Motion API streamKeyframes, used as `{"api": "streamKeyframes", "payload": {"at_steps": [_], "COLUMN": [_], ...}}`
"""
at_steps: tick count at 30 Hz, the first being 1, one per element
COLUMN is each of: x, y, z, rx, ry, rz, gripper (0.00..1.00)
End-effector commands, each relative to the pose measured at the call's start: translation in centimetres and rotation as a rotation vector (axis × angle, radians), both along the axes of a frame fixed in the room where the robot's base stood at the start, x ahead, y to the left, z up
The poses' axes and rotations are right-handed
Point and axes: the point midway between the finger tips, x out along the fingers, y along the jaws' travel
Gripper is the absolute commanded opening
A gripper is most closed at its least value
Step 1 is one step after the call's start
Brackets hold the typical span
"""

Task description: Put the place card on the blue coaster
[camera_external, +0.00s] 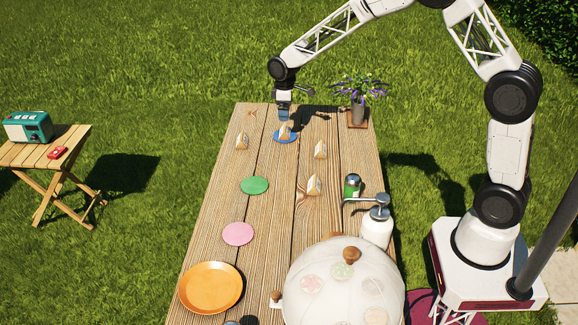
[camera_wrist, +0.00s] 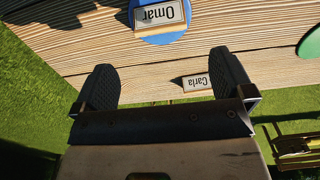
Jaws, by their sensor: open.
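A place card reading "Omar" (camera_wrist: 159,13) stands on the blue coaster (camera_wrist: 147,36) in the wrist view. In the external view this card (camera_external: 284,131) is on the blue coaster (camera_external: 277,138) near the table's far end. My gripper (camera_external: 284,116) is just above that card, pointing down. In the wrist view my gripper (camera_wrist: 167,78) has its two fingers wide apart with nothing between them. A second card reading "Carla" (camera_wrist: 196,83) stands on the wood beside the right finger. It matches the card (camera_external: 241,141) left of the coaster.
Two more cards stand to the right, one (camera_external: 320,149) farther and one (camera_external: 313,186) nearer. Green (camera_external: 254,185) and pink (camera_external: 238,234) coasters lie bare.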

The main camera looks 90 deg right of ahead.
Motion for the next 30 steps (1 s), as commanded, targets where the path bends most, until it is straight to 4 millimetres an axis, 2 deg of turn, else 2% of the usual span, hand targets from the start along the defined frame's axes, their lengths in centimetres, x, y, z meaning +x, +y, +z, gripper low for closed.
{"api": "streamKeyframes", "payload": {"at_steps": [3, 9, 30], "x": [0.0, 0.0, 0.0], "y": [0.0, 0.0, 0.1], "z": [1.5, 2.7, 2.9], "rx": [-0.001, 0.000, -0.001], "ry": [-0.001, -0.001, -0.001], "rz": [0.000, 0.000, 0.000], "gripper": [0.99, 0.99, 0.99]}}
